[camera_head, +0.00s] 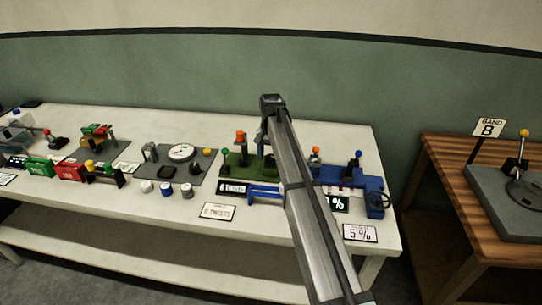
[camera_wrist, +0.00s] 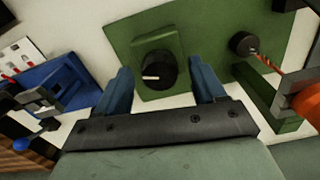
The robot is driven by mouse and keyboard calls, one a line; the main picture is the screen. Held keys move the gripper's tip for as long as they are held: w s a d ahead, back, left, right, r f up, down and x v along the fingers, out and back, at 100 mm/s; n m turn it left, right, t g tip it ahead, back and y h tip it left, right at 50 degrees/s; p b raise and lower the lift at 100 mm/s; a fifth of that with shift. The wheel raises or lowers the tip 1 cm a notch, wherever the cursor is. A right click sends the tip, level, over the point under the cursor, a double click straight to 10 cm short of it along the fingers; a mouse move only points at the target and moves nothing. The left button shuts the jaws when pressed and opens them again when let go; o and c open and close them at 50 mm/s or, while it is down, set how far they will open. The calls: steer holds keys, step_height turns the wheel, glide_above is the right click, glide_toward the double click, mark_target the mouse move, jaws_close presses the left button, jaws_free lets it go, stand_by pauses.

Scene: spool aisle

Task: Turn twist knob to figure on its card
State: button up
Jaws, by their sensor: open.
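The black round twist knob (camera_wrist: 156,70) sits on a green square plate in the wrist view. Its white mark points to the left in that picture. My gripper (camera_wrist: 164,86) is open, with one blue finger on each side of the knob and visible space between. I cannot tell how far its fingertips are above the plate. In the head view my arm covers the knob. A white card (camera_head: 217,211) lies in front of the green station (camera_head: 232,171); its small print is hard to read.
The blue station (camera_head: 374,186) with levers and a handwheel stands right of my arm. An orange-topped post (camera_head: 240,137) rises from the green station. Several other devices fill the white table (camera_head: 110,198) to the left. A wooden table (camera_head: 446,160) stands at right.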

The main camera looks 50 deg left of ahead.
mark_target(271, 156)
step_height(271, 156, up, 14)
steer(key=shift+f, duration=0.2)
stand_by(0.8)
